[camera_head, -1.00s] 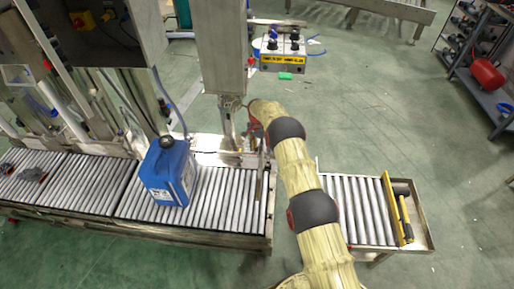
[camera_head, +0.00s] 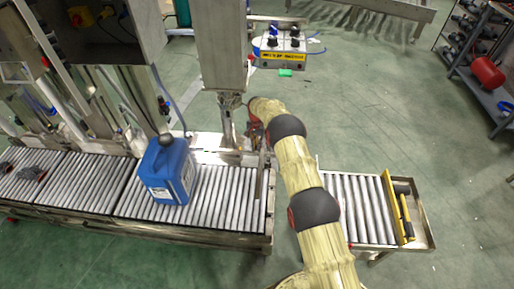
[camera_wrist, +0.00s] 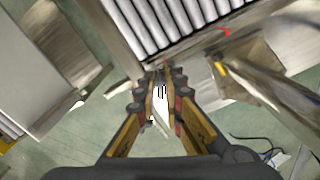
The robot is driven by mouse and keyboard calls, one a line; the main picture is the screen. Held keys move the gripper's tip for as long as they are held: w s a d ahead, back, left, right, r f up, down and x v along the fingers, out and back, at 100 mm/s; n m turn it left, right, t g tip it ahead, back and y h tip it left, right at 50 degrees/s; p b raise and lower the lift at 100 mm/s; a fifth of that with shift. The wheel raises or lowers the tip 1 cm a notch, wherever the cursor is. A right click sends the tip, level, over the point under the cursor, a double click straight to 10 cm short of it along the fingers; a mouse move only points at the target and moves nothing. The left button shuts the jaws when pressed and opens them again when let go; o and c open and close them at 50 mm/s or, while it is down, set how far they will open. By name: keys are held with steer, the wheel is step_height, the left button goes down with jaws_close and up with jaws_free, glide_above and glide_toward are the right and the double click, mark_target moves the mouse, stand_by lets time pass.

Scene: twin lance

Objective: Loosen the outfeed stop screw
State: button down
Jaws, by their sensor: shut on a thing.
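My gripper (camera_wrist: 160,74) is at the end of the roller conveyor in the wrist view. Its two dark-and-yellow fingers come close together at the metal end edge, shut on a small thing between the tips. It sits where the outfeed stop screw would be, but the fingers hide nearly all of it. In the head view my arm reaches to the right end of the main conveyor (camera_head: 215,200), and its own links largely hide the gripper and the screw.
A blue canister (camera_head: 168,172) stands upright on the main conveyor, left of my arm. A short roller section (camera_head: 357,210) with a yellow bar (camera_head: 396,207) lies to the right. Open green floor lies at the back right.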

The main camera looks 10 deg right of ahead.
steer(key=shift+n+b, duration=0.3)
steer(key=shift+n, duration=0.9)
steer(key=n+b, duration=0.1)
steer(key=n, duration=0.1)
steer(key=shift+f+n, duration=0.1)
steer(key=shift+n, duration=1.1)
steer(key=c, duration=2)
jaws_free()
steer(key=shift+r, duration=0.2)
